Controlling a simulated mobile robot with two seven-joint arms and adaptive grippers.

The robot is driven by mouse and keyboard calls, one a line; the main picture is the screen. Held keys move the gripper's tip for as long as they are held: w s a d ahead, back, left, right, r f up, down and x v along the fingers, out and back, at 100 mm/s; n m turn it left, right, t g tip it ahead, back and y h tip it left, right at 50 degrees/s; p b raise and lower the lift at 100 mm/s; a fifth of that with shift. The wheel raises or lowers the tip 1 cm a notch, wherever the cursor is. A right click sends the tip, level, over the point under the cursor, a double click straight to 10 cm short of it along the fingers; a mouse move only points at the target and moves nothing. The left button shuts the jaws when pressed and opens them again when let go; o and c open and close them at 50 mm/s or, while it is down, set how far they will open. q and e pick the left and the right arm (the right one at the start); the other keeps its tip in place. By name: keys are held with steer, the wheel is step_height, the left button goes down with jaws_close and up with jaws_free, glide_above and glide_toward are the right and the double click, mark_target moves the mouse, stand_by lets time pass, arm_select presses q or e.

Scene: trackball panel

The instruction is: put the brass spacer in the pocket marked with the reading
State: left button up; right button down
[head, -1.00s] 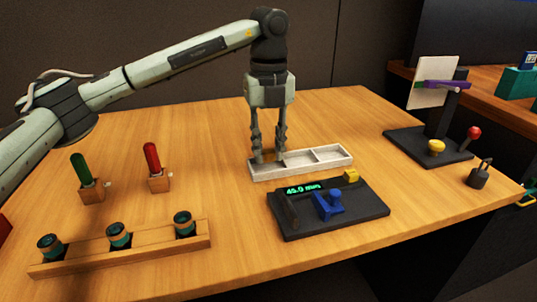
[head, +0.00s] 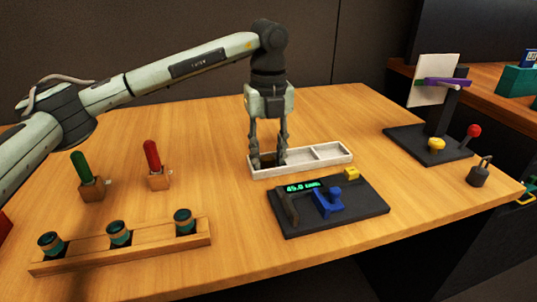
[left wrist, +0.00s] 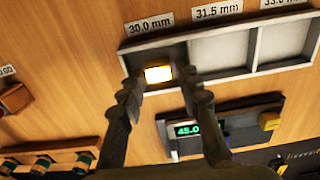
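The brass spacer (left wrist: 158,74) is a small bright block in the left wrist view, in the leftmost pocket of the white tray (left wrist: 251,57). The label above that pocket reads 30.0 mm. My left gripper (head: 269,163) is low over the same pocket; in the left wrist view its fingers (left wrist: 161,80) stand apart on either side of the spacer, with gaps visible. The spacer is mostly hidden by the fingers in the head view. The gauge display (head: 302,187) shows green digits that look like 45.0. My right gripper is out of view.
The middle pocket is marked 31.5 mm; the right label is partly cut off. Both pockets are empty. The dark gauge base (head: 358,213) stands just in front of the tray. A wooden rack (head: 150,246) and two upright handles, green (head: 81,167) and red (head: 152,155), are left.

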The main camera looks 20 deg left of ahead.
mark_target(269, 160)
arm_select(q)
step_height(269, 160, up, 12)
steer(key=shift+r, duration=0.15)
stand_by(0.7)
